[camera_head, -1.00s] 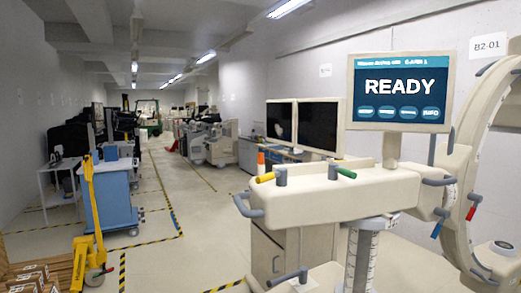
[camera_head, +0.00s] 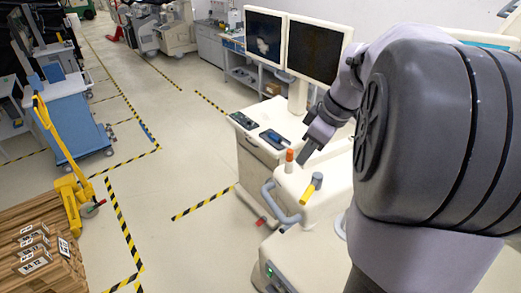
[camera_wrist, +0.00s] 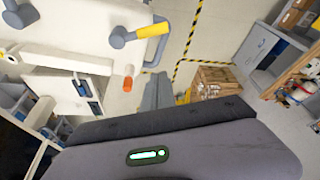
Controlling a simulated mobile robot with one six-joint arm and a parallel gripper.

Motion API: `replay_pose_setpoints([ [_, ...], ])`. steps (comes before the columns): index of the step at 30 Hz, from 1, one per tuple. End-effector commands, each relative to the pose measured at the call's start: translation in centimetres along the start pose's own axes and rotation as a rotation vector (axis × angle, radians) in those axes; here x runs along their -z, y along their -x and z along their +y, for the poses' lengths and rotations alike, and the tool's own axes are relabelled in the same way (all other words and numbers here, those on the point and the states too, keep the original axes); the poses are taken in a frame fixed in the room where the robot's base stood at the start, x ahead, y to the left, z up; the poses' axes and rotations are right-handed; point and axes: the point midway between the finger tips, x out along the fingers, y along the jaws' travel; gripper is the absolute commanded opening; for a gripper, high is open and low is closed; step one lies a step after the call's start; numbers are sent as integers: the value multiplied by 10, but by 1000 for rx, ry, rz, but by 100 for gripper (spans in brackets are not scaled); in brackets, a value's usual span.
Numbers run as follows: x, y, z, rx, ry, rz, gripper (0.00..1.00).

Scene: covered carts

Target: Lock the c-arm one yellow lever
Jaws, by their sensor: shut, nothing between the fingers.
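The yellow lever (camera_head: 311,188) sticks out from a grey knob on top of the beige c-arm body (camera_head: 325,175). In the wrist view the yellow lever (camera_wrist: 153,30) is at the top middle, attached to its grey hub. My gripper (camera_head: 306,151) is shut and empty, pointing down behind the lever in the head view and apart from it. In the wrist view its fingers (camera_wrist: 157,92) are below the lever. An orange-and-white cylinder (camera_head: 289,160) stands close by. My arm hides much of the c-arm and its screen.
A grey-blue handle (camera_head: 280,204) curves out at the c-arm's end. Twin monitors (camera_head: 290,42) stand behind. A blue cart (camera_head: 68,115), a yellow pallet jack (camera_head: 68,185) and stacked boxes (camera_head: 45,250) are at left. The striped floor between is clear.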

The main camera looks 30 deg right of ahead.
Motion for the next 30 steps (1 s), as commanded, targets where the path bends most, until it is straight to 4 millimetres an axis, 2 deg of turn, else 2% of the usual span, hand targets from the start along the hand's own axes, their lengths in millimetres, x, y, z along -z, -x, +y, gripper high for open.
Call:
replay_pose_setpoints([
  [8,0,-7,-1,2,0,-1,0],
  [11,0,-23,-2,4,0,-1,0],
  [22,0,-102,-2,4,0,-2,0],
  [27,-27,-95,-1,-1,-5,-1,0],
  [30,-35,-94,-1,-1,-4,0,0],
])
